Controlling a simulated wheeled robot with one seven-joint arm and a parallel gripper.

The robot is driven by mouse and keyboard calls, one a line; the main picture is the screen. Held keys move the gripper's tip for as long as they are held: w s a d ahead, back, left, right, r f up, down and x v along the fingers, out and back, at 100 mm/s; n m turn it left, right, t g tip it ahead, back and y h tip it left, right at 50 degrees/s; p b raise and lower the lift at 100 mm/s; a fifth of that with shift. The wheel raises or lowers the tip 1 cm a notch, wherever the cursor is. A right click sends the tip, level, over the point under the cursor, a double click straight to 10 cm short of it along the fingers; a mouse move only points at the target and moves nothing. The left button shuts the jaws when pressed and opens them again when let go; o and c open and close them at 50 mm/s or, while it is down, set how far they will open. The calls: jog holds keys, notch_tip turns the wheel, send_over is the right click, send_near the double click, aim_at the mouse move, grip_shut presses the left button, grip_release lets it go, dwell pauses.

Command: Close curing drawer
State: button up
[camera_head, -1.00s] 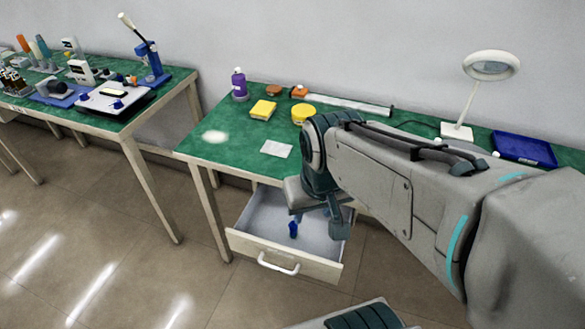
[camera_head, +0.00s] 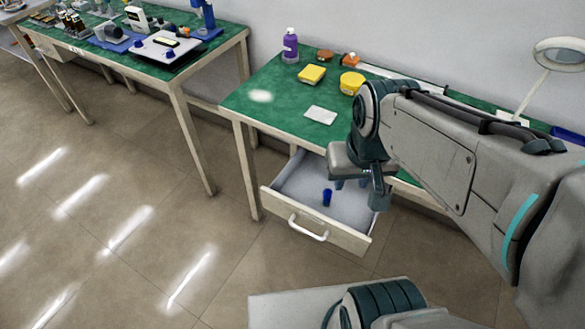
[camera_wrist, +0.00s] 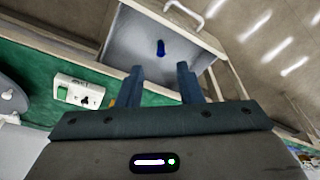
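The curing drawer (camera_head: 280,204) is pulled out from under the green-topped table, with a white bar handle (camera_head: 308,229) on its front. It also shows in the wrist view (camera_wrist: 216,43), with its handle (camera_wrist: 186,12) at the top. A small blue object (camera_head: 327,197) is inside on the grey floor of the drawer, and it shows in the wrist view (camera_wrist: 161,48). My gripper (camera_wrist: 160,80) has its two dark blue fingers apart with nothing between them. It is above the drawer's right and rear part; the fingers are mostly hidden in the head view.
The green table (camera_head: 285,110) carries a purple bottle (camera_head: 290,46), a yellow sponge (camera_head: 311,75), a yellow round tub (camera_head: 351,84), a white card (camera_head: 320,115) and a lamp (camera_head: 559,55). A second table (camera_head: 215,60) stands to the left. The floor before the drawer is clear.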

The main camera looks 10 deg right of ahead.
jog(key=shift+a+f, duration=0.1)
jog(key=shift+f, duration=0.25)
jog(key=c, duration=0.5)
jog(key=a+f+n+g+h+b, duration=0.1)
jog(key=f+n, duration=0.1)
jog(key=a+f+n+g+h+b, duration=0.1)
jog(key=f, duration=0.2)
jog(key=a+f+n+g+h+b, duration=0.1)
jog(key=f+n, duration=0.1)
jog(key=shift+s+f+n+g+b, duration=0.3)
jog(key=shift+f+b, duration=0.05)
grip_shut()
jog(key=n+t+h+b, duration=0.9)
jog(key=n+t, duration=0.7)
jog(key=n, duration=0.7)
send_near(278, 207)
jog(key=shift+y, duration=0.7)
jog(key=x, duration=0.2)
jog(key=b+x, duration=0.1)
jog(key=x, duration=0.1)
jog(key=b+x, duration=0.1)
jog(key=x, duration=0.2)
jog(key=shift+s+d+r, duration=0.15)
jog(key=shift+r, duration=0.2)
